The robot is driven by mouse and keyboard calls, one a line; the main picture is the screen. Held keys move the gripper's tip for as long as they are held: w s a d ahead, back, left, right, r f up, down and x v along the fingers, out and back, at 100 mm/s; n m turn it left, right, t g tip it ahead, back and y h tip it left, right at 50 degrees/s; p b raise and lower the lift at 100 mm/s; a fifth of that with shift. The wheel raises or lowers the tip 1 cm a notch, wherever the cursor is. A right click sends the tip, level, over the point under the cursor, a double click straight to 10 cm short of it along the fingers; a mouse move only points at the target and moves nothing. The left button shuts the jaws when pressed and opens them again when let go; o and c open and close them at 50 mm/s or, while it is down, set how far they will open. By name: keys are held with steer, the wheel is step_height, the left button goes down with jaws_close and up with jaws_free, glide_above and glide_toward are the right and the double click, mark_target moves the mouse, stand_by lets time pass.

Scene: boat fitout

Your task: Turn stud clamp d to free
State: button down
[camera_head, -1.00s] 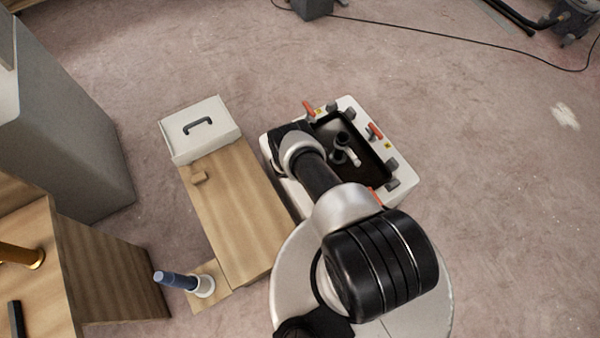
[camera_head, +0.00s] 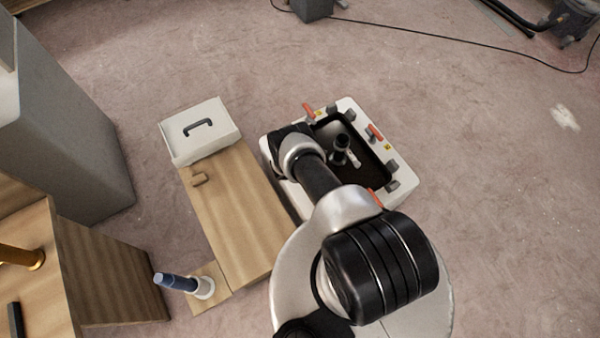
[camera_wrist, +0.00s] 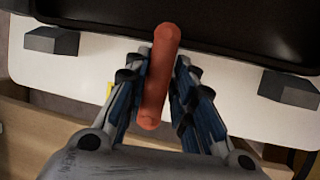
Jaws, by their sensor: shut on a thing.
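An orange clamp handle (camera_wrist: 158,80) stands between the fingers of my gripper (camera_wrist: 160,85) in the wrist view. The fingers are closed in on both its sides, and it points away from me over the edge of the dark recess. It sits on the white rim (camera_wrist: 75,78) of a white unit. In the head view my arm hides my gripper and this handle. Other orange clamp handles show on the unit's rim there, at the far left (camera_head: 309,111), at the right (camera_head: 375,132) and near my arm (camera_head: 376,197). No letters are legible.
Grey blocks (camera_wrist: 52,40) (camera_wrist: 289,88) sit on the rim either side of my gripper. A dark upright fitting (camera_head: 341,146) stands in the recess. A wooden bench (camera_head: 235,210) with a white handled box (camera_head: 200,130) is left of the unit.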

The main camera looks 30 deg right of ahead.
steer(key=shift+w+r+m+g, duration=0.15)
steer(key=shift+m+g, duration=0.1)
steer(key=shift+m, duration=0.45)
steer(key=shift+w+f+m+g, duration=0.15)
steer(key=shift+m+g, duration=0.1)
steer(key=shift+m, duration=0.45)
steer(key=shift+r, duration=0.15)
steer(key=c, duration=1.4)
jaws_free()
steer(key=shift+s, duration=0.1)
steer(key=v, duration=1.1)
steer(key=shift+a+r, duration=0.3)
steer(key=shift+a, duration=0.1)
steer(key=shift+c, duration=0.2)
